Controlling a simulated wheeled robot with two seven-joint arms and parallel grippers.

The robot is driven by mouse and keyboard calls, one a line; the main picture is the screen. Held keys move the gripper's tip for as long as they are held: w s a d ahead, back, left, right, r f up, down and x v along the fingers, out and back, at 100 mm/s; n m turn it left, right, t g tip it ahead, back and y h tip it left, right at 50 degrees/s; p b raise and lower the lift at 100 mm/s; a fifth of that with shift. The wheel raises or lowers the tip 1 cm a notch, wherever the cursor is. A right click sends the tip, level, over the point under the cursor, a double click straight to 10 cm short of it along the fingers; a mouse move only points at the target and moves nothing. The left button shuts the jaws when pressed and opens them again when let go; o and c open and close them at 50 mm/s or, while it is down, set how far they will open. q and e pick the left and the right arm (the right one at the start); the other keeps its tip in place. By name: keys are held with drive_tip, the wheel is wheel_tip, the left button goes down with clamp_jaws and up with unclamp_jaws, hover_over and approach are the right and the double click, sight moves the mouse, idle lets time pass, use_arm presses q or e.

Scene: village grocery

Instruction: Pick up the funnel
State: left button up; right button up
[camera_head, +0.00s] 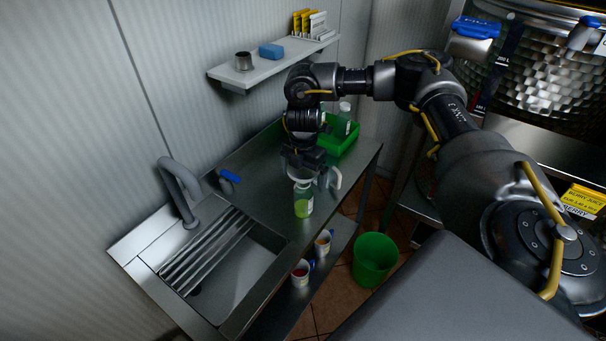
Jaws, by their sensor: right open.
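I cannot clearly make out a funnel in the head view. My right gripper (318,180) hangs fingers-down over the steel counter (265,185) and is open, with pale fingers apart. A clear bottle (303,202) with yellow-green contents and a pale label stands just below the gripper, near the counter's front edge. The gripper hides the bottle's top, and I cannot tell whether anything sits on it or whether they touch. A small grey metal cup-like thing (243,61) stands on the wall shelf (262,71). My left gripper is not in view.
A green crate (340,138) with a bottle (344,113) stands behind my right gripper. A sink (225,265) and tap (180,185) are at left. Cups with red (300,273) and orange (323,243) contents stand on the lower shelf. A green bucket (374,260) stands on the floor.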

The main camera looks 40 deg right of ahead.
drive_tip(key=c, duration=0.9)
